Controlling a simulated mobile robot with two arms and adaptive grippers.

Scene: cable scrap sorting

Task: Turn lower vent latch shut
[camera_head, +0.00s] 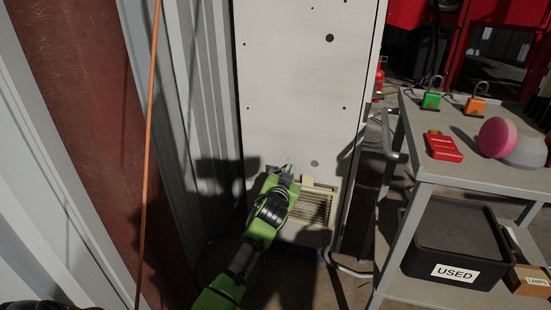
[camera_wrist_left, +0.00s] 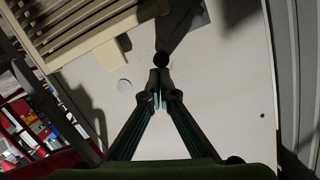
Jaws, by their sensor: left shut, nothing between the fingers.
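The vent (camera_head: 312,208) is a beige slatted grille low on the pale cabinet panel. Its frame and slats also show at the upper left of the left wrist view (camera_wrist_left: 75,32). A beige tab (camera_head: 307,182), which looks like the latch, sits at the vent's upper edge; in the left wrist view the tab (camera_wrist_left: 104,57) sticks out past the frame. My left gripper (camera_head: 288,168) is at the vent's upper left, shut and empty. My right gripper is not in view.
A grey cart (camera_head: 470,175) stands right of the cabinet (camera_head: 290,90), with padlocks, a red box (camera_head: 443,147) and a black bin marked USED (camera_head: 457,235). An orange cable (camera_head: 147,140) hangs at left before a corrugated wall.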

